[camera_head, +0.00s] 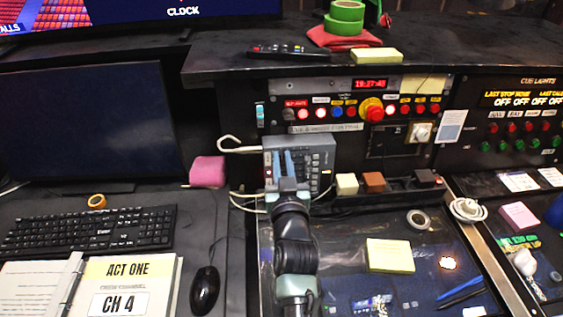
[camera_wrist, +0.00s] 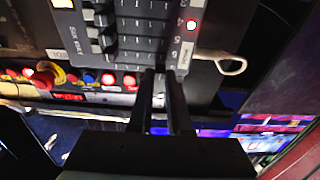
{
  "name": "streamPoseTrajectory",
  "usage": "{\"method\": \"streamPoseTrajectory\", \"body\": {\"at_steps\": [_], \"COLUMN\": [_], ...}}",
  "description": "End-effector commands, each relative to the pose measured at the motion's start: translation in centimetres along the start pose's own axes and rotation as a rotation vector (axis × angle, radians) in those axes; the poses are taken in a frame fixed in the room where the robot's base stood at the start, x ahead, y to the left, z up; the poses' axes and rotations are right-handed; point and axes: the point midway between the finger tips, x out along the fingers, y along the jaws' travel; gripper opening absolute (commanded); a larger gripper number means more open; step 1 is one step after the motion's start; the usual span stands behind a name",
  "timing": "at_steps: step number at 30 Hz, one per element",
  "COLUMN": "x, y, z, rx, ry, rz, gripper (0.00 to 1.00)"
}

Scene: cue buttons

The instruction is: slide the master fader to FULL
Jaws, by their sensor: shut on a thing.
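The grey mixer (camera_head: 318,148) with rows of dark knobs and faders stands on the desk below the button panel. My gripper (camera_head: 282,155) reaches up to its left part. In the wrist view the mixer (camera_wrist: 140,43) fills the top middle, with a small white label (camera_wrist: 184,57) at its right edge. The two dark fingers of my gripper (camera_wrist: 160,73) meet the mixer beside this label and are close together, shut on what seems to be the master fader's cap. The cap itself is hidden between the fingertips, so its height in the slot cannot be told.
A red emergency-style button (camera_head: 371,109) and a row of lit buttons (camera_head: 322,113) sit above the mixer. A white hooked cable (camera_head: 232,146) lies at its left. Several small blocks (camera_head: 374,182) stand to its right. A black mouse (camera_head: 205,290) lies left of my arm.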

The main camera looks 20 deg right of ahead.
Motion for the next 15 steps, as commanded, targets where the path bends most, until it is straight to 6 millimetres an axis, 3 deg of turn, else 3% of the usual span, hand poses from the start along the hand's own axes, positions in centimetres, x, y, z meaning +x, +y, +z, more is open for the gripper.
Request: {"method": "streamPoseTrajectory", "body": {"at_steps": [3, 4, 9, 15], "x": [0.00, 0.00, 0.00, 0.00], "y": [-0.76, -0.76, -0.65, -0.45], "z": [0.14, 0.14, 0.13, 0.08], "rx": [0.001, 0.001, 0.001, 0.000], "ry": [-0.005, -0.005, -0.004, -0.003], "rz": [-0.014, -0.014, -0.012, -0.008], "gripper": [0.00, 0.20, 0.47, 0.47]}}
